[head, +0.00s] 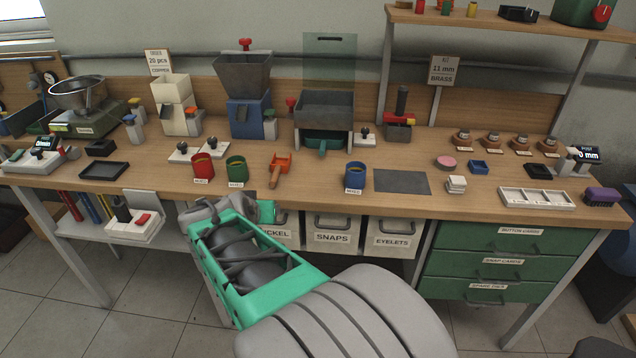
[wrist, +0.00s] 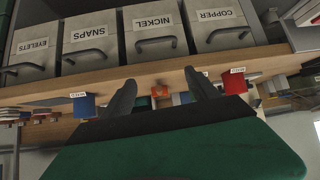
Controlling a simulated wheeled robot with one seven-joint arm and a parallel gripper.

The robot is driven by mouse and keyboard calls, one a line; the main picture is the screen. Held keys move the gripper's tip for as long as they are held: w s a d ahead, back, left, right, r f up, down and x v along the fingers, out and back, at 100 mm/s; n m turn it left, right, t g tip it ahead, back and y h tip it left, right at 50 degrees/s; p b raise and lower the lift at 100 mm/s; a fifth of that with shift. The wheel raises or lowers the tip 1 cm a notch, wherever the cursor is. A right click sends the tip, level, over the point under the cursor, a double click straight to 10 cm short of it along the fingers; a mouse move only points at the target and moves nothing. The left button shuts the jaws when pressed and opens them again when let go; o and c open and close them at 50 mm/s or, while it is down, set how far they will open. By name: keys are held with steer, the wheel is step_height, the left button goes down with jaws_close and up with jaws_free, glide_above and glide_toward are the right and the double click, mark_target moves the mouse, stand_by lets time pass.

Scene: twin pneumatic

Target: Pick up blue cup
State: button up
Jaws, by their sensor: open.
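The blue cup (head: 355,176) stands upright near the front of the workbench, right of centre, with a small label in front of it. It also shows in the wrist view (wrist: 84,106), left of my fingers, in a picture that is upside down. My gripper (wrist: 160,84) is open with nothing between its fingers. In the head view my gripper (head: 234,206) is at the bench's front edge, left of the blue cup and apart from it. Its fingertips are hard to make out there.
A red cup (head: 203,167) and a green cup (head: 236,170) stand left of the blue cup. An orange scoop (head: 280,168) lies between the green and blue cups. A dark mat (head: 401,181) lies right of the blue cup. Bins (head: 332,236) hang under the bench edge.

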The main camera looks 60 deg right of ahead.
mark_target(351, 182)
steer(key=shift+o, duration=0.2)
steer(key=s+d+f+m+h+b, duration=0.1)
steer(key=d, duration=0.2)
steer(key=s+d+f+m+g+h, duration=0.1)
steer(key=s+d, duration=0.1)
steer(key=d, duration=0.2)
steer(key=s+d+f+m+h+b, duration=0.1)
steer(key=s+d+f, duration=0.1)
steer(key=d, duration=0.1)
steer(key=shift+d+h+b, duration=0.15)
steer(key=shift+h+b, duration=0.2)
steer(key=shift+h, duration=0.05)
steer(key=s+d+m+g+h, duration=0.1)
steer(key=s+d, duration=0.1)
steer(key=d, duration=0.1)
steer(key=s+d+r+m+g+h+b, duration=0.1)
steer(key=s+d, duration=0.1)
steer(key=s, duration=0.1)
steer(key=s+d+m+g+h+b, duration=0.1)
steer(key=s+d+h, duration=0.1)
steer(key=d, duration=0.1)
steer(key=shift+s+d+r, duration=0.3)
steer(key=shift+s+r, duration=0.1)
steer(key=d, duration=0.7)
steer(key=shift+w+d+f, duration=0.1)
steer(key=shift+w+f, duration=0.1)
steer(key=shift+w, duration=0.15)
steer(key=shift+c, duration=0.4)
steer(key=c, duration=1.3)
steer(key=shift+c, duration=0.6)
